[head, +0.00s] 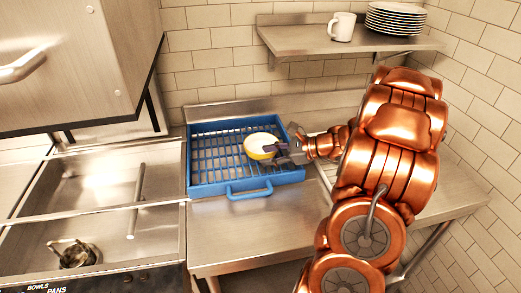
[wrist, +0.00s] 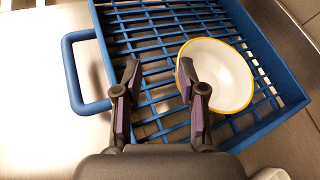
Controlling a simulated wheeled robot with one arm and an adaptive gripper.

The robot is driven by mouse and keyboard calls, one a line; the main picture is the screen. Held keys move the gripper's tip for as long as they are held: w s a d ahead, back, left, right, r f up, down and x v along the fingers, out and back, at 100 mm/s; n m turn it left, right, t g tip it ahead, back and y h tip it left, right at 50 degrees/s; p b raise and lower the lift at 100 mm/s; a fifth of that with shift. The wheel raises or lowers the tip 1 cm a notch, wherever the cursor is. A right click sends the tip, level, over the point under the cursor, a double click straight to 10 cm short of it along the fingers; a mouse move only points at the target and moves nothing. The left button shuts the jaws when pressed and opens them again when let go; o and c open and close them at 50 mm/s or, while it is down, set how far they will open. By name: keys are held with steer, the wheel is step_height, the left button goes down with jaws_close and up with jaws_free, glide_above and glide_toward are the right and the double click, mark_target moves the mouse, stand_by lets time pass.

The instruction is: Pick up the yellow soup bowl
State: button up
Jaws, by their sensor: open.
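The yellow soup bowl (head: 261,145) sits in the blue rack (head: 237,189) on the steel counter. It has a white inside and a yellow rim. In the wrist view the bowl (wrist: 222,75) lies on the rack's slats, opening toward the camera. My gripper (head: 274,150) is at the bowl's right side in the head view. In the wrist view my gripper (wrist: 158,80) is open, with one fingertip overlapping the bowl's near edge and the other over bare slats. Whether the fingertip touches the bowl or reaches inside its rim I cannot tell.
A steel sink (head: 100,190) lies left of the rack. A wall shelf (head: 350,45) above holds a white mug (head: 341,27) and a stack of plates (head: 394,18). The rack's walls and handle (wrist: 72,70) stand around the bowl. The counter in front (head: 260,235) is clear.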

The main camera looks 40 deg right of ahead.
mark_target(252, 154)
steer(key=d, duration=0.1)
steer(key=d+m, duration=0.1)
steer(key=d+t, duration=0.1)
steer(key=shift+f+h, duration=0.25)
steer(key=shift+h, duration=0.05)
steer(key=shift+w+d+m, duration=0.15)
steer(key=shift+w+m, duration=0.05)
steer(key=shift+m, duration=0.1)
steer(key=p+x, duration=0.2)
steer(key=x, duration=0.4)
steer(key=shift+w, duration=0.1)
steer(key=shift+w+a+f, duration=0.4)
steer(key=shift+w, duration=0.05)
steer(key=shift+c, duration=0.2)
jaws_close()
